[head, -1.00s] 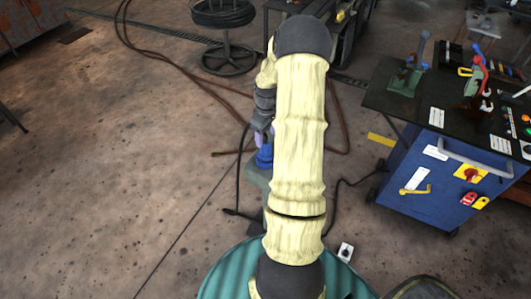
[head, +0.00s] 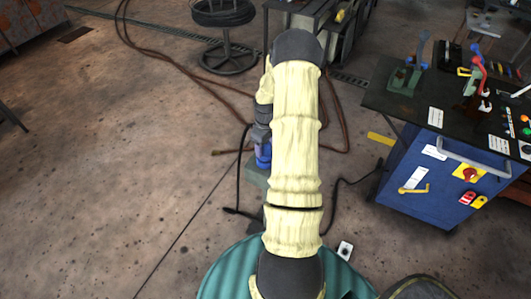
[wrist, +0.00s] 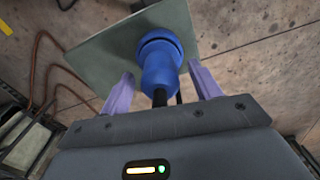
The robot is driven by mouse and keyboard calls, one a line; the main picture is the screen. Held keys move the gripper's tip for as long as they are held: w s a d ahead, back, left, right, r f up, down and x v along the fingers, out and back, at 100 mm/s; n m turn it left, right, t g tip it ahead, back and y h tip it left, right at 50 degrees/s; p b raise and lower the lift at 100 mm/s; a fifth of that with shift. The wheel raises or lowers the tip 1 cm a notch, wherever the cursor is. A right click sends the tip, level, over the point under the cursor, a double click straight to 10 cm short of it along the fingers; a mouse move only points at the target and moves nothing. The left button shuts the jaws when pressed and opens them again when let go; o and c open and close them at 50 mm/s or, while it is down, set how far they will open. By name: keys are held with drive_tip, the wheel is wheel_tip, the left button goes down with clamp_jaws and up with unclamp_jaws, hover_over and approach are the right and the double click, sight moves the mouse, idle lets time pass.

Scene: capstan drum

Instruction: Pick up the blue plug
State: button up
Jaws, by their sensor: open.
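The blue plug (wrist: 160,62) stands on a grey-green plate (wrist: 105,48) in the wrist view, with a black cable at its near end. My gripper (wrist: 161,70) is open, with one pale purple finger on each side of the plug. Gaps show between the fingers and the plug, so it is not clasped. In the head view the plug (head: 264,160) shows as a small blue patch, partly hidden by my gripper (head: 262,146) and my arm. The grey-green stand (head: 256,176) beneath it is also partly hidden by my arm.
A blue wheeled cabinet (head: 425,185) with tools on its dark top stands at the right. A black cable runs on the floor at both sides of the stand. A hose reel (head: 226,40) stands behind. Open floor lies at the left.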

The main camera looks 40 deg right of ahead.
idle(0.3)
drive_tip(key=c, duration=1.2)
drive_tip(key=shift+r, duration=0.1)
wheel_tip(320, 180, up, 10)
drive_tip(key=shift+f+b, duration=0.1)
drive_tip(key=shift+b, duration=0.4)
